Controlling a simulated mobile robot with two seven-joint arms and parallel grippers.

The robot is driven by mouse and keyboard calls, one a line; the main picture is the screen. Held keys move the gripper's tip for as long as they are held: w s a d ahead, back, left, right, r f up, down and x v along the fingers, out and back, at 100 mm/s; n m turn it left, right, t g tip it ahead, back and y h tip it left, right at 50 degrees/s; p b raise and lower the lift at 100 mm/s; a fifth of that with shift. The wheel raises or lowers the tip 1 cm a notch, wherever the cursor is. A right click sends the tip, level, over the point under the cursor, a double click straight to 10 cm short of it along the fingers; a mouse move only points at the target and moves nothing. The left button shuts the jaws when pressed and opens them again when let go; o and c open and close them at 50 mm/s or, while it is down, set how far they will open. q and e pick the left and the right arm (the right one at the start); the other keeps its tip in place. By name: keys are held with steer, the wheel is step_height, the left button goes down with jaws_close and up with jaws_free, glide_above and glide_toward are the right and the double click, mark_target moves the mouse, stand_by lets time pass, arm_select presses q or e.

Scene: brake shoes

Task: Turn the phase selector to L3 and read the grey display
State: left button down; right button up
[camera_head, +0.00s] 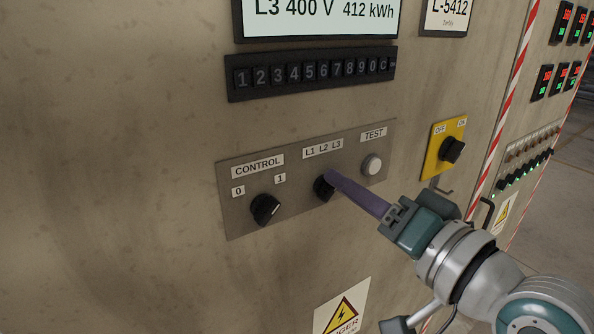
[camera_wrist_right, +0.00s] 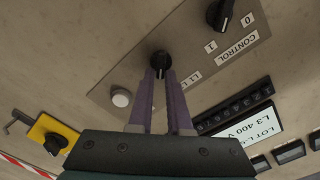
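The phase selector (camera_head: 323,189) is a black knob under the L1 L2 L3 label (camera_head: 323,149) on a grey panel. It also shows in the right wrist view (camera_wrist_right: 160,59). My right gripper (camera_head: 333,183) has its purple fingers at this knob. In the wrist view its fingertips (camera_wrist_right: 160,76) lie on either side of the knob's grip, with little or no gap. The knob's pointer is hidden by the fingers. The grey display (camera_head: 320,20), cut off at the top, reads "L3 400 V 412 kWh". My left gripper is not in view.
Left of the selector is the CONTROL knob (camera_head: 265,209); right of it is the white TEST button (camera_head: 372,165). A yellow OFF/ON switch (camera_head: 440,150) sits further right. A black numbered key row (camera_head: 312,73) runs below the display. The wall left of the panel is clear.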

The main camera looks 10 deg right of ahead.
steer(key=o, duration=0.4)
steer(key=shift+c, duration=0.2)
steer(key=v, duration=1)
steer(key=s+a+f+n+g+h+p, duration=0.1)
steer(key=s+a+f+n+g+p, duration=0.1)
steer(key=s+a+f+n+g, duration=0.4)
steer(key=s+d+r+n+g+h+p, duration=0.1)
steer(key=s+d+g+h+p, duration=0.1)
steer(key=s+d+g+h, duration=0.55)
step_height(320, 180, up, 38)
steer(key=s+y+p, duration=0.2)
steer(key=s+p, duration=0.1)
steer(key=p, duration=3.4)
steer(key=shift+a+f, duration=0.15)
steer(key=shift+a, duration=0.15)
